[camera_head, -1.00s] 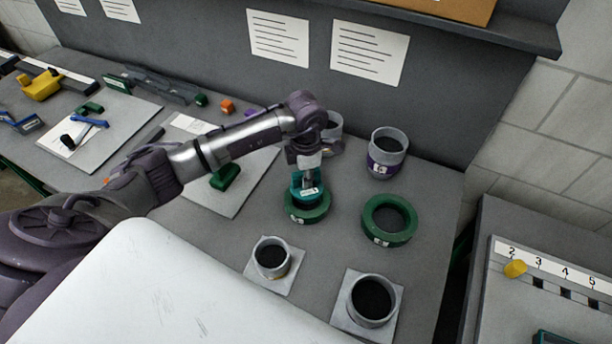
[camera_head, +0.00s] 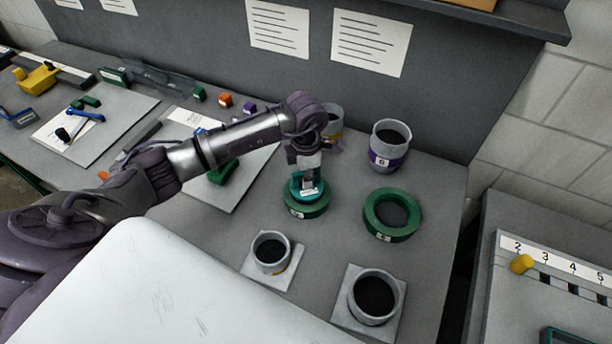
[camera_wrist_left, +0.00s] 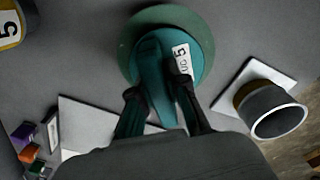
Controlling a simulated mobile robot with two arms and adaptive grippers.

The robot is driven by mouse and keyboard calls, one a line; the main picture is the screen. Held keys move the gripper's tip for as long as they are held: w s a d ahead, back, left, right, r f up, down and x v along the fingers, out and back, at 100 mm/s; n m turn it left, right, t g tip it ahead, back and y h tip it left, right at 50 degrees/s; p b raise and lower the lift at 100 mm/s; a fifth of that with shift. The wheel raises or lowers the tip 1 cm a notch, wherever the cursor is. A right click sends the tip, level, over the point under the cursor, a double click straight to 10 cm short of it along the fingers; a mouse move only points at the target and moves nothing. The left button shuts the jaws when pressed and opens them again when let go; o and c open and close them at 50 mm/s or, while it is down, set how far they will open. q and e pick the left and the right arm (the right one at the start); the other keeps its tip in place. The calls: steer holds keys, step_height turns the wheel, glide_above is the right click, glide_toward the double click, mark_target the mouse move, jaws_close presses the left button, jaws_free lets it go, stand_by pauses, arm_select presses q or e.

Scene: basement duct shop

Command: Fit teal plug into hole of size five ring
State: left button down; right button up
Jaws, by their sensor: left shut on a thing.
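My left gripper (camera_head: 309,178) is shut on the teal plug (camera_head: 309,191), which is held upright over a green ring (camera_head: 305,209). In the left wrist view the plug (camera_wrist_left: 152,62) carries a white label with a 5, and the green ring (camera_wrist_left: 205,38) shows as a rim around it. The plug covers the ring's hole, so I cannot tell how deep it sits. The ring's label is too small to read surely. A second green ring (camera_head: 374,212) lies to the right with its hole empty. My right gripper is not in view.
A purple-banded cup (camera_head: 388,157) marked 6 stands behind the second ring. Another cup (camera_head: 335,117) is partly hidden behind my arm. Two collars on square plates (camera_head: 285,280) (camera_head: 388,327) stand in front. A numbered rack (camera_head: 515,290) is at the right.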

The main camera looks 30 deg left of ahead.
arm_select(q)
steer(key=shift+f+b, duration=0.35)
steer(key=shift+f, duration=0.1)
steer(key=c, duration=1.1)
jaws_free()
steer(key=shift+r, duration=0.1)
step_height(320, 180, up, 12)
steer(key=shift+f, duration=0.1)
